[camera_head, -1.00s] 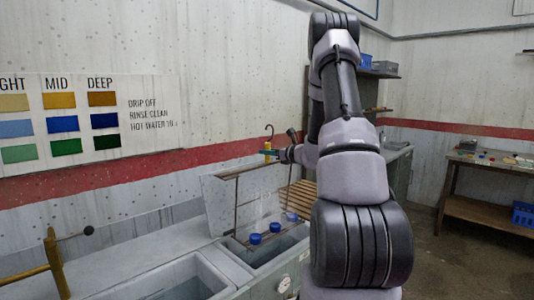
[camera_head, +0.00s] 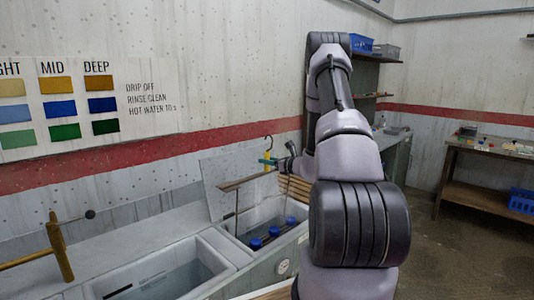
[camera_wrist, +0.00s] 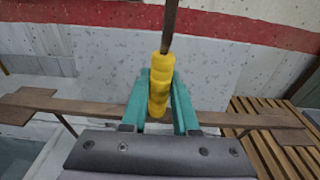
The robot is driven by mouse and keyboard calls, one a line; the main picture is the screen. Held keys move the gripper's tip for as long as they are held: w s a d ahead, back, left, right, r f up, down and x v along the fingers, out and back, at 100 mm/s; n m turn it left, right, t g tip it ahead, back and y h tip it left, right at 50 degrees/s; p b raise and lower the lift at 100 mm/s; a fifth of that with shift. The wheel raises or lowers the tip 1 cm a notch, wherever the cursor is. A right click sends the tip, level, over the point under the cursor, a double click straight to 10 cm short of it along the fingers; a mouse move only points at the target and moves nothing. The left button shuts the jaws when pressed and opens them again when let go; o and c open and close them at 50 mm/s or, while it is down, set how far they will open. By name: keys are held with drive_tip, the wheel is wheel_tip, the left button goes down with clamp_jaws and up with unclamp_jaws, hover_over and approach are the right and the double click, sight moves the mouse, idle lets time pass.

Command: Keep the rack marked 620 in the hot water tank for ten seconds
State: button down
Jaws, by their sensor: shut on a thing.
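My gripper (camera_head: 266,161) has its teal fingers shut on the yellow grip (camera_wrist: 160,78) of a hanging rack. The rack's brown crossbar (camera_head: 246,182) shows below the fingers, and in the wrist view it runs out to both sides. A dark hook rises above the grip. Thin rods run down from the crossbar into an open tank (camera_head: 284,267) with a round dial on its front. Three blue pieces (camera_head: 274,231) sit low inside the tank opening under the rack. No 620 mark is readable, and how deep the pieces are in the water is unclear.
A second basin (camera_head: 165,280) with liquid is to the left. A raised pale panel (camera_head: 214,188) stands behind the tank, and a slatted wooden rack (camera_wrist: 268,150) lies to the right. A brass post with a black-knobbed lever (camera_head: 58,252) stands far left.

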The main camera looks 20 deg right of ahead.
wheel_tip(320, 180, down, 9)
idle(0.5)
drive_tip(key=shift+f, duration=0.1)
idle(7.0)
